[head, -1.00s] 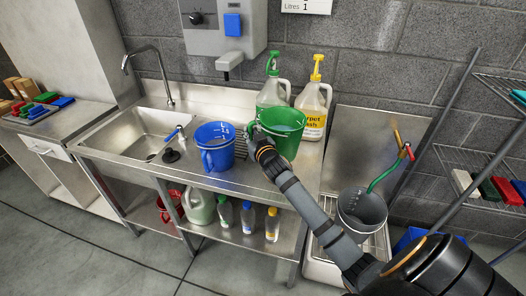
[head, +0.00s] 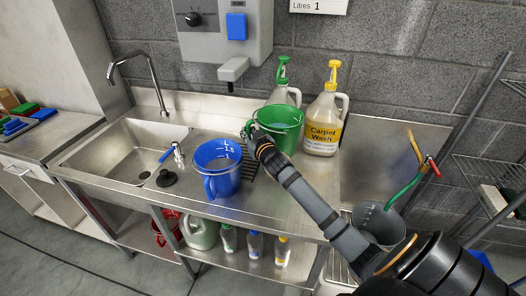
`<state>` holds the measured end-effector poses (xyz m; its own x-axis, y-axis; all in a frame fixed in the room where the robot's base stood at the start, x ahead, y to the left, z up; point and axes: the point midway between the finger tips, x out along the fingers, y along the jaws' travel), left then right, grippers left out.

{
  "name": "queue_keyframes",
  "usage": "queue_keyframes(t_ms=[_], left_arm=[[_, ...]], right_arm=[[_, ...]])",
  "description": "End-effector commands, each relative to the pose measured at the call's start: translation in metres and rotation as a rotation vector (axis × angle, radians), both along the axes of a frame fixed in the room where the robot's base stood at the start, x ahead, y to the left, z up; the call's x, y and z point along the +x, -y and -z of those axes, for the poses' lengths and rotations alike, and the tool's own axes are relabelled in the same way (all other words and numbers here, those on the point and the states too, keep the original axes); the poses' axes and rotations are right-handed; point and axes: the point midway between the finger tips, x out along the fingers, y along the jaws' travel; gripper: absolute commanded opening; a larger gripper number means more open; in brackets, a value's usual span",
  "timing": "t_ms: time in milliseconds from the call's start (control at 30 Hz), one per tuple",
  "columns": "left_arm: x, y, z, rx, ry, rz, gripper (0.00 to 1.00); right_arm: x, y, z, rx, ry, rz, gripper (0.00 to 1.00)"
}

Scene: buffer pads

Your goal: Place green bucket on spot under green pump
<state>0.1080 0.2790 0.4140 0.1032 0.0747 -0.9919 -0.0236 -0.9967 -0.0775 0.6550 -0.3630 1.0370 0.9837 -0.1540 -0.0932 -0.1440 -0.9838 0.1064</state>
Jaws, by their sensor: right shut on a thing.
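The green bucket (head: 284,127) is upright at the back of the steel counter, in front of the jug with the green pump (head: 283,72). It hides most of that jug's body. My right gripper (head: 251,131) is at the bucket's left side, shut on it near the rim. I cannot tell whether the bucket's base touches the counter. The spot under the green pump is hidden behind the bucket and my arm. My left gripper is not in view.
A blue bucket (head: 217,170) stands left of the green one, beside a dark ribbed grate (head: 247,166). A Carpet Wash jug (head: 323,124) with a yellow pump stands close on the right. A wall dispenser (head: 232,68) hangs above. A sink (head: 122,148) is at left.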

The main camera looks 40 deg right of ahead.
Motion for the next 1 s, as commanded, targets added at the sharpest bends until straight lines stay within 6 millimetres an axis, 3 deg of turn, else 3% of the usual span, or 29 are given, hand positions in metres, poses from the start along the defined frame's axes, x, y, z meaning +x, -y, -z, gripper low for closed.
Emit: queue_keyframes(t_ms=[200,467,700,1000], left_arm=[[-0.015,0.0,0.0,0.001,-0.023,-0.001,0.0],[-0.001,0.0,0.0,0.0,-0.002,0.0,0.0],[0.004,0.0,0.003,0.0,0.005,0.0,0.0],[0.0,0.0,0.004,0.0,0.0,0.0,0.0]], right_arm=[[0.0,-0.001,0.038,-0.003,0.001,-0.001,0.0],[0.001,-0.001,0.05,-0.005,0.006,-0.002,0.0],[0.001,-0.001,0.082,-0.003,0.003,-0.002,0.0],[0.001,-0.001,0.086,-0.004,0.004,-0.003,0.0]])
